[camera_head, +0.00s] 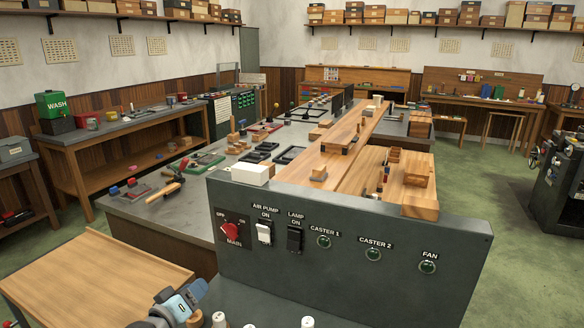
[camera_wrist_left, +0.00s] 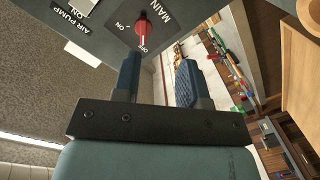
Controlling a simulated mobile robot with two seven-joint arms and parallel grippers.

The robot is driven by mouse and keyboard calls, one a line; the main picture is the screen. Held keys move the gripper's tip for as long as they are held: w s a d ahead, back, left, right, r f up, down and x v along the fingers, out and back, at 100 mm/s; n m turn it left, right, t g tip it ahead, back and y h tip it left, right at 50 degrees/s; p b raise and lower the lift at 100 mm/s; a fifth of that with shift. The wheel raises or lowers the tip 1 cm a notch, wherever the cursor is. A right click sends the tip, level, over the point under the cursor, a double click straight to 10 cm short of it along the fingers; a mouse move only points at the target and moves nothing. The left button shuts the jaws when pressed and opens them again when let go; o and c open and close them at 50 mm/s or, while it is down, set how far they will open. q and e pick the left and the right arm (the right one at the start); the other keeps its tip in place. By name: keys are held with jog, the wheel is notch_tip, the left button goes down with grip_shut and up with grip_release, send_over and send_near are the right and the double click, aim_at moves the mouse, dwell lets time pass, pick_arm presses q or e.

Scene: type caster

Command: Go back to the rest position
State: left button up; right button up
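The dark grey control panel (camera_head: 350,277) stands in front of me. Its red MAIN knob (camera_head: 231,231) appears turned toward OFF; it also shows in the left wrist view (camera_wrist_left: 143,27). To its right are the white AIR PUMP switch (camera_head: 264,233) and the black LAMP switch (camera_head: 295,238). Green round lamps or buttons are labelled CASTER 1 (camera_head: 324,242), CASTER 2 (camera_head: 373,254) and FAN (camera_head: 428,266). My left gripper (camera_head: 180,296) is low in front of the panel, below the knob. Its fingers (camera_wrist_left: 158,75) are apart with nothing held between them. My right gripper is not in view.
A wooden tabletop (camera_head: 95,281) lies at the lower left. Several white-topped pieces (camera_head: 307,321) show at the bottom edge. A white box (camera_head: 250,173) sits at the panel's top edge. Behind it is a long bench with tools and wooden blocks. Green floor (camera_head: 480,182) is open at the right.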

pick_arm(q)
jog(key=s+d+f+m+g+p, duration=0.1)
jog(key=s+f, duration=0.4)
jog(key=s, duration=0.5)
jog(key=s+d+f+m+g+y+p, duration=0.1)
jog(key=s+d+f+m+g, duration=0.1)
jog(key=s+f, duration=0.4)
jog(key=s+d+f+m+g+y+p, duration=0.1)
jog(key=s+d+f+m, duration=0.3)
jog(key=s, duration=1)
jog(key=shift+s+f+g+p, duration=0.3)
jog(key=shift+f+g+p, duration=0.15)
jog(key=shift+f, duration=0.25)
